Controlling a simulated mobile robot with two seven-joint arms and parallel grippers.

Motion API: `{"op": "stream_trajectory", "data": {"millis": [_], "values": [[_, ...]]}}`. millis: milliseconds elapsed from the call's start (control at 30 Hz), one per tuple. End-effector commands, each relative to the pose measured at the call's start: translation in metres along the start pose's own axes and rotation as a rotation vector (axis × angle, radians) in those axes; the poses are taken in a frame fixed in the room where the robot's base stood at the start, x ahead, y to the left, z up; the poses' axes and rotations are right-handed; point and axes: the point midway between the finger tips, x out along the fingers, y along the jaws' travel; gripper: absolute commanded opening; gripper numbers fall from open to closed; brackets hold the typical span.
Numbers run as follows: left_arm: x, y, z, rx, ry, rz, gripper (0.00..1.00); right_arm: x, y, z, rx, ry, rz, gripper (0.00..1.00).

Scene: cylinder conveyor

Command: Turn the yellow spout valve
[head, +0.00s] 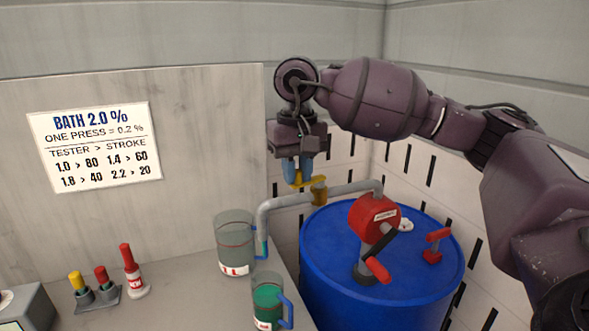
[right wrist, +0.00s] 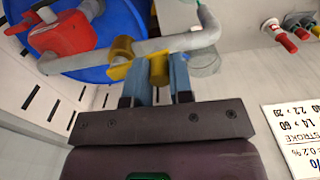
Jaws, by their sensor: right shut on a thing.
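The yellow spout valve (head: 316,186) sits on the grey spout pipe (head: 285,201) that runs from the red pump (head: 372,214) on the blue drum. My right gripper (head: 297,179) comes down from above at the valve's left end, and its blue fingers are shut on the valve's yellow handle. In the right wrist view the handle (right wrist: 122,70) reaches from between the fingers (right wrist: 159,72) to the brass-coloured valve body on the pipe (right wrist: 200,38). The part of the handle between the fingers is partly hidden. My left gripper is out of view.
The blue drum (head: 330,265) carries a red-handled fitting (head: 435,243). A clear jug (head: 234,240) stands near the spout's end, and a jug with green liquid (head: 268,300) stands in front.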

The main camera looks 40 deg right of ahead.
Motion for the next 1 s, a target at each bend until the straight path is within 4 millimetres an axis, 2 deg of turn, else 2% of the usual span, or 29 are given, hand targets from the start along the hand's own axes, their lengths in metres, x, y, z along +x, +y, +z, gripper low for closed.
{"op": "stream_trajectory", "data": {"millis": [1000], "values": [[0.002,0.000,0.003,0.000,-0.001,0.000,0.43,0.000,0.008,0.018,0.003,0.000,0.003,0.12]]}}
